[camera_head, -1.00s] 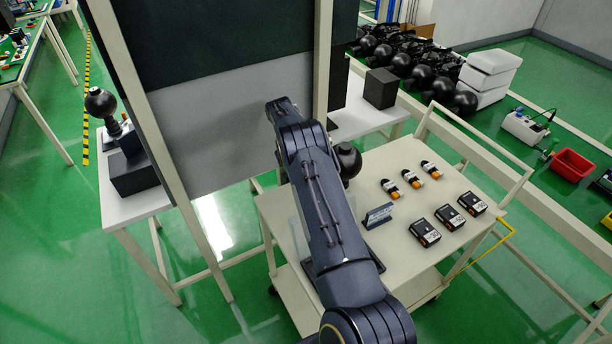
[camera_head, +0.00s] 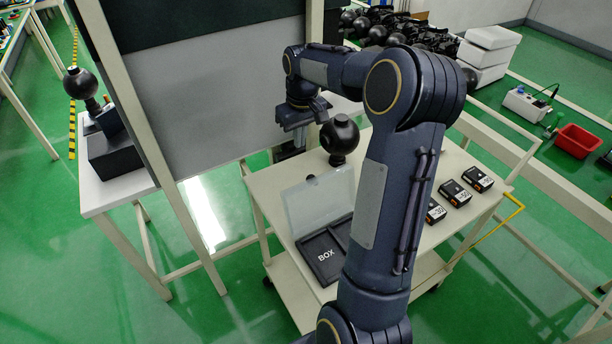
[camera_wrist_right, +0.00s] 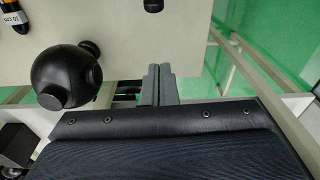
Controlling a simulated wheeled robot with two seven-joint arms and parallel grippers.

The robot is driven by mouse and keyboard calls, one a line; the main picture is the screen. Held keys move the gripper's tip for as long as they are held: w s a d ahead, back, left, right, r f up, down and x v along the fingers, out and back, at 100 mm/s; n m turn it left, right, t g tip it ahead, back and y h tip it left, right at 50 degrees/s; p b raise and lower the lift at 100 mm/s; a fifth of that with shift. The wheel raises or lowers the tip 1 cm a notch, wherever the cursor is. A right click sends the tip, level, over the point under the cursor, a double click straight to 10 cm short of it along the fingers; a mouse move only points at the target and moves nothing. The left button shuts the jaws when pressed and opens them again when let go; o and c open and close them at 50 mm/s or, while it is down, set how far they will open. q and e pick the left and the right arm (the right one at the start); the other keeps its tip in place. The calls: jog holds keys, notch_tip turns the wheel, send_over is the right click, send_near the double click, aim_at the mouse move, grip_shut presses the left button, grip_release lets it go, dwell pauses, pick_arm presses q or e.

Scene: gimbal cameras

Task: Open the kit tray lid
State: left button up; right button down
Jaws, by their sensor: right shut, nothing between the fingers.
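The kit tray (camera_head: 318,263) is a flat black tray marked BOX on the white cart. Its clear, pale lid (camera_head: 320,202) stands raised at the tray's far edge, leaning slightly back. My arm hides the tray's right part. My right gripper (camera_head: 292,148) is beyond the lid, above the cart's far left edge, apart from the lid. In the right wrist view its two grey fingers (camera_wrist_right: 160,84) are shut together with nothing between them. My left gripper is not in view.
A black ball-shaped object (camera_head: 340,138) stands on the cart close to my right gripper. Black labelled packs (camera_head: 455,193) lie at the cart's right. A tall grey panel (camera_head: 225,115) stands left of the gripper. A side table (camera_head: 115,190) holds dark blocks.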

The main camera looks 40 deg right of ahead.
aim_at(310, 177)
notch_tip(310, 177, down, 10)
jog(key=p, duration=0.1)
jog(key=s, duration=0.1)
jog(key=s+p, duration=0.1)
jog(key=s+r, duration=0.1)
jog(key=shift+a+p, duration=0.3)
jog(key=shift+a, duration=0.05)
jog(key=shift+r, duration=0.1)
jog(key=shift+s+r+t+b, duration=0.2)
jog(key=shift+s+t+b, duration=0.3)
jog(key=shift+b, duration=0.5)
jog(key=shift+s+a+r, duration=0.35)
jog(key=shift+s+r, duration=0.4)
jog(key=shift+s, duration=0.05)
